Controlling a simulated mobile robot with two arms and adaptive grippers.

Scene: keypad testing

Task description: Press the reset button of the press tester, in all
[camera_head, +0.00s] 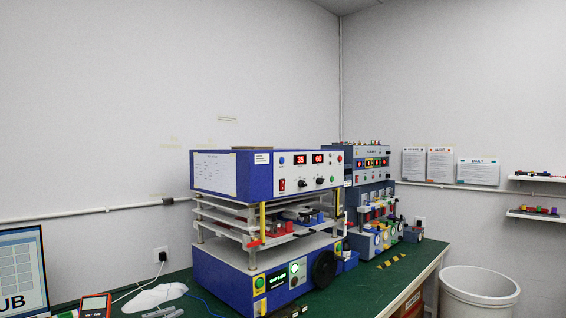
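The nearer machine is a blue and white bench tester (230,177) on the green table. Its upper front panel has red displays reading 35 and 60, a red switch (282,184), a blue round button (282,160) and black knobs. The labels are too small to read, so I cannot tell which button is reset. Neither gripper shows.
The green table (425,260) has bare room at its right end. A white bin (479,290) stands right of it. A monitor (22,270), an orange-framed meter (95,305) and a white crumpled-looking item (155,297) are at lower left. Wall shelves (540,179) are at right.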

